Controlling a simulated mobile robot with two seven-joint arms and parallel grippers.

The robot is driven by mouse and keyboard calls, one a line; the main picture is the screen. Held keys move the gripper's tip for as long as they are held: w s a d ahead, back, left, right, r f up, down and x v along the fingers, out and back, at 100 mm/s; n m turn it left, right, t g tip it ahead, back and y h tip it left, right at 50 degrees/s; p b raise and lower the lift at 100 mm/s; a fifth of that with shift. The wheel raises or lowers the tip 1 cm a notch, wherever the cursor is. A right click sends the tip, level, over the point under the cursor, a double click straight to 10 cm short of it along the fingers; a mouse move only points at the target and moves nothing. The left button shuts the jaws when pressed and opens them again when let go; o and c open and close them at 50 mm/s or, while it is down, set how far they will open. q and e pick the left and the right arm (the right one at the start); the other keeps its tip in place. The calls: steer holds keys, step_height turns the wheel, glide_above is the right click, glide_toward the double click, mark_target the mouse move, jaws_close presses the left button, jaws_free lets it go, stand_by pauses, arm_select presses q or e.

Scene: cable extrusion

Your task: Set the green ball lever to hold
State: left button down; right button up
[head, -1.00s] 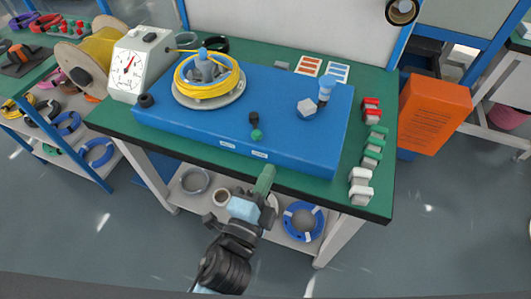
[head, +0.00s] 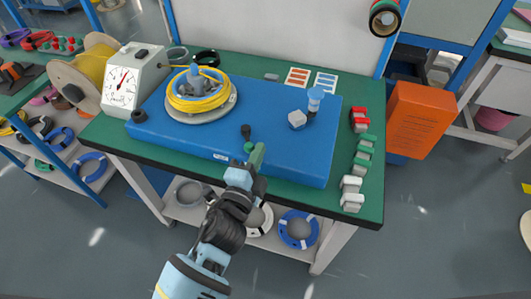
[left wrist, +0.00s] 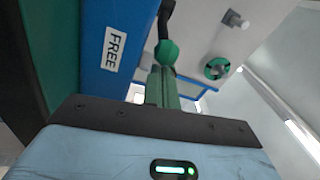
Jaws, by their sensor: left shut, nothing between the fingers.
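The green ball lever has a black stem and a green ball (head: 248,147) at the front edge of the blue machine base (head: 290,155). In the left wrist view the green ball (left wrist: 168,52) hangs from the black stem, just beyond my fingertips. A white label reading FREE (left wrist: 112,48) is on the blue front face to the left of the ball. My left gripper (head: 258,152), with green fingers, is shut and empty right beside the ball. I cannot tell whether it touches the ball. A second label is not visible now; my gripper may cover it.
A coil of yellow cable (head: 199,92) sits on a round plate on the base. A white dial gauge (head: 126,82) stands at left. A blue-topped post (head: 314,98) and white hex knob (head: 297,119) are at right. Red, green and white blocks line the table's right edge.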

arm_select(q)
steer(key=shift+a, duration=0.1)
stand_by(0.4)
steer(key=shift+a+m+h+p, duration=0.2)
steer(key=shift+m+h+p, duration=0.1)
steer(key=shift+h+p, duration=0.2)
